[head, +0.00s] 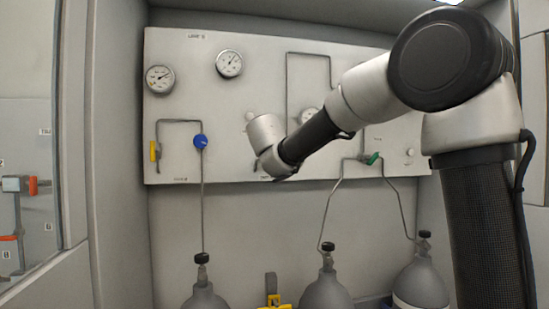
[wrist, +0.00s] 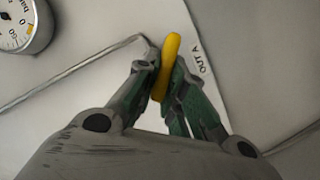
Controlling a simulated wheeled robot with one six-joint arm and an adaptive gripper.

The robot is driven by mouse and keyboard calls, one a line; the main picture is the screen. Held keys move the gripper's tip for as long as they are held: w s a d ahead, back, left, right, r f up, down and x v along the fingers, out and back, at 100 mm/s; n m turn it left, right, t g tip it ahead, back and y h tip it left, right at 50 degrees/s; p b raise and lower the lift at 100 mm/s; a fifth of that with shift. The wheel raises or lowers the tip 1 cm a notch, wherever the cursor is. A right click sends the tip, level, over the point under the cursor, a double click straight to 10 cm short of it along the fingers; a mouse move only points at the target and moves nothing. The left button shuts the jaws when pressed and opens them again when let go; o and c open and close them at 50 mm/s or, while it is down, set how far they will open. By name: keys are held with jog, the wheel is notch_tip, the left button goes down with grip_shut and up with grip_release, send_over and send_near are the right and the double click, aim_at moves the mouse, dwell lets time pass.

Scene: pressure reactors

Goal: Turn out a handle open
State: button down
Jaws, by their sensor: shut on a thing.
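In the wrist view, a yellow handle (wrist: 172,47) sits at the end of a thin metal pipe, beside a printed "OUT A" label. My gripper (wrist: 164,84) has its two greenish fingers on either side of this handle, closed on it. The handle's upper end sticks out past the fingertips. In the head view, my wrist (head: 267,136) is in front of the middle of the panel. It hides the fingers and the held handle there.
The pale panel (head: 225,108) carries gauges (head: 229,64), another yellow handle (head: 154,151), a blue knob (head: 200,141) and a green handle (head: 373,159). Grey cylinders (head: 326,292) stand below, joined by thin pipes. A cabinet wall (head: 118,150) rises at left.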

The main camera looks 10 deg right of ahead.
jog(key=n, duration=0.1)
jog(key=n+t+h, duration=0.1)
jog(key=n, duration=0.1)
jog(key=shift+a+f+h, duration=0.2)
jog(key=shift+f+h, duration=0.1)
jog(key=shift+f+n+t+h, duration=0.15)
jog(key=shift+n+t+h, duration=0.15)
jog(key=shift+n, duration=0.6)
jog(key=shift+f+n+t+h, duration=0.1)
jog(key=shift+n+t+h, duration=0.15)
jog(key=shift+n, duration=0.65)
jog(key=c, duration=1.5)
grip_release()
jog(key=v, duration=1.2)
